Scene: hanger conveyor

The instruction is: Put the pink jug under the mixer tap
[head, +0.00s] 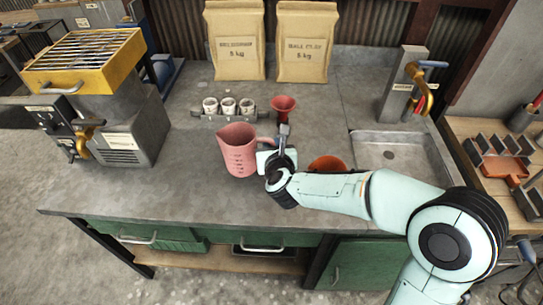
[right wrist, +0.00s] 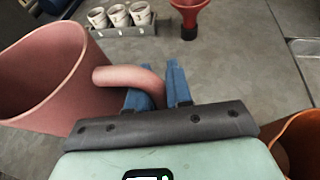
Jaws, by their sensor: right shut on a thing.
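The pink jug (head: 237,150) stands upright on the grey worktop, left of centre. Its handle (right wrist: 135,78) points right, towards my right gripper. My right gripper (head: 268,157) is shut on the jug's handle; in the right wrist view its blue fingers (right wrist: 163,88) are at the handle's outer end. The mixer tap (head: 423,88) is on the right, with a blue lever and a brassy spout, on a grey post. It stands behind the sink basin (head: 385,152). My left gripper is in neither view.
An orange bowl (head: 327,163) is partly hidden behind my right arm; its rim shows in the right wrist view (right wrist: 300,140). A red funnel (head: 284,105) and a rack of white cups (head: 229,108) stand behind the jug. Two paper sacks (head: 235,42) stand farther back.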

